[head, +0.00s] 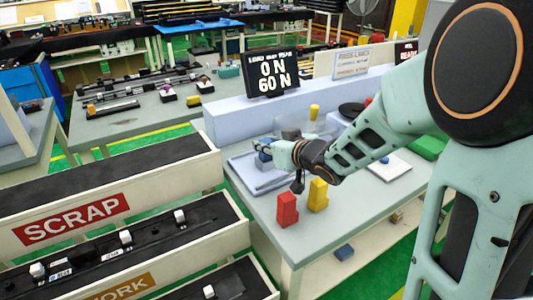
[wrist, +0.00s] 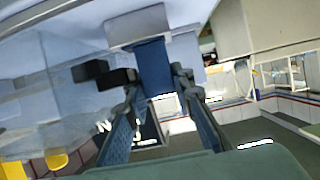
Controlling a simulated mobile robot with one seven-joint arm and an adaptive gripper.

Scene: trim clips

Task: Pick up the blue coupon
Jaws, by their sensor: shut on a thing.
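The blue coupon (wrist: 153,66) is a flat blue strip. In the wrist view it lies between the two fingertips of my gripper (wrist: 157,86), which is shut on it. Its far end meets a pale grey block (wrist: 138,25); I cannot tell whether it is still seated there. In the head view my gripper (head: 267,148) is over the grey-blue test fixture on the table, and a small blue bit of the coupon (head: 265,156) shows by the fingertips. The rest of the coupon is hidden there.
A red block (head: 287,209) and a yellow block (head: 318,195) stand near the table's front edge. A display (head: 272,75) reading 0 N and 60 N stands behind. The SCRAP bin (head: 110,205) is at the left. A dark block (wrist: 105,75) is close beside my fingers.

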